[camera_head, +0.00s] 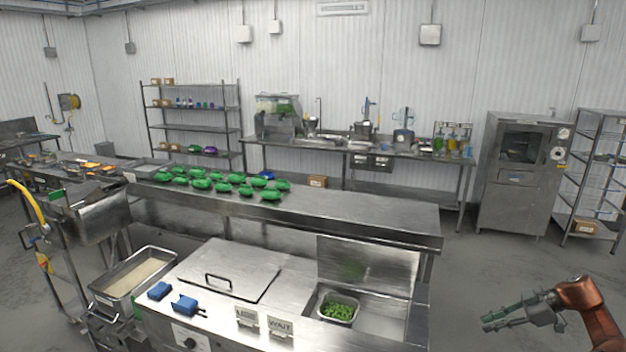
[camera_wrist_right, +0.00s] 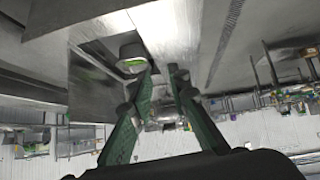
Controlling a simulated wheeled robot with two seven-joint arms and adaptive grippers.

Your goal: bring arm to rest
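My right gripper (camera_head: 487,323) is at the lower right in the head view, held over the floor to the right of the steel counter. Its arm comes in from the right edge. In the right wrist view its two green fingers (camera_wrist_right: 162,72) stand apart with nothing between them. The gripper is clear of the counter and touches nothing that I can see. My left arm and left gripper do not show.
The near steel counter (camera_head: 205,258) has a recess with a tub of green food (camera_head: 338,309); the tub's pale side shows in the wrist view (camera_wrist_right: 132,52). Blue items (camera_head: 186,304) lie at its left. A pan (camera_head: 133,277) stands left. Floor (camera_head: 475,270) at right is open.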

